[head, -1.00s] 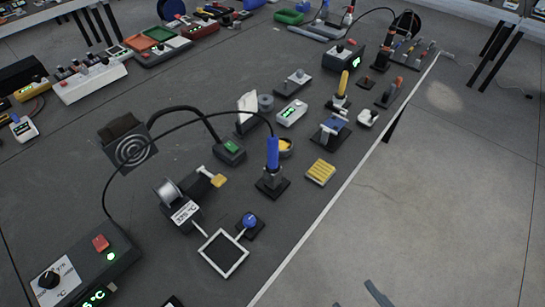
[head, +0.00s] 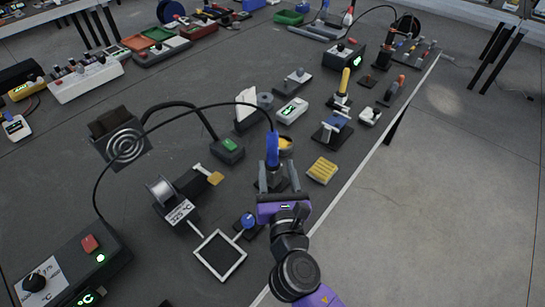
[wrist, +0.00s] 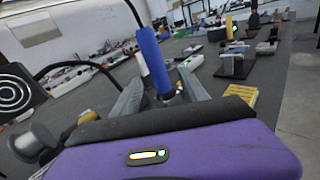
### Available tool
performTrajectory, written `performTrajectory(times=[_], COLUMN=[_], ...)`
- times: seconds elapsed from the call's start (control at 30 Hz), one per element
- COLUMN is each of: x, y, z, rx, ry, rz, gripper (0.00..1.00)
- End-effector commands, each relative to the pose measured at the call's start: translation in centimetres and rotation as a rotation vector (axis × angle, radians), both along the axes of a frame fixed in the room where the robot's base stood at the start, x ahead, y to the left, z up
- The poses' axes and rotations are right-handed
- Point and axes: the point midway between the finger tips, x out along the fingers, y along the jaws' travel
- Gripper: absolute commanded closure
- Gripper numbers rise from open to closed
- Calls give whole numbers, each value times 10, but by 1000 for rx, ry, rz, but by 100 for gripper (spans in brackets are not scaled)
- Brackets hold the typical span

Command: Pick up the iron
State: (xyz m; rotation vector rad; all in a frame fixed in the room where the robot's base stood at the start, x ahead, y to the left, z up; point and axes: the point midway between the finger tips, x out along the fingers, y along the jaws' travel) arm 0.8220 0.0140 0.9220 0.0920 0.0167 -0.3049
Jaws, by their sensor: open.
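The soldering iron with a blue handle (head: 272,148) stands upright in its dark stand (head: 291,185), with a black cable arching from its top to the station (head: 75,262). My gripper (head: 279,178) is at the iron from the near side, its fingers open and pointing at it. In the wrist view the blue handle (wrist: 152,58) rises tilted between the two grey fingers, and my gripper (wrist: 162,90) has one finger on each side of it. I cannot tell whether either finger touches the iron. The purple gripper body hides part of the stand.
A yellow sponge (head: 322,170) lies right of the iron. A solder spool holder (head: 165,192) and a white-framed square (head: 219,256) lie to the left. A fume extractor (head: 122,140) stands behind left. The table's right edge is close.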

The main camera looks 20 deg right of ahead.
Motion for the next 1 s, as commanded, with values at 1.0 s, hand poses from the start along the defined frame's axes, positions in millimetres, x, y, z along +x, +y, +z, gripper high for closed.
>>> performTrajectory(times=[1.0], x=[85], y=[-24], z=[13], rx=[-93], ry=[-1], rz=[-21], gripper=[48])
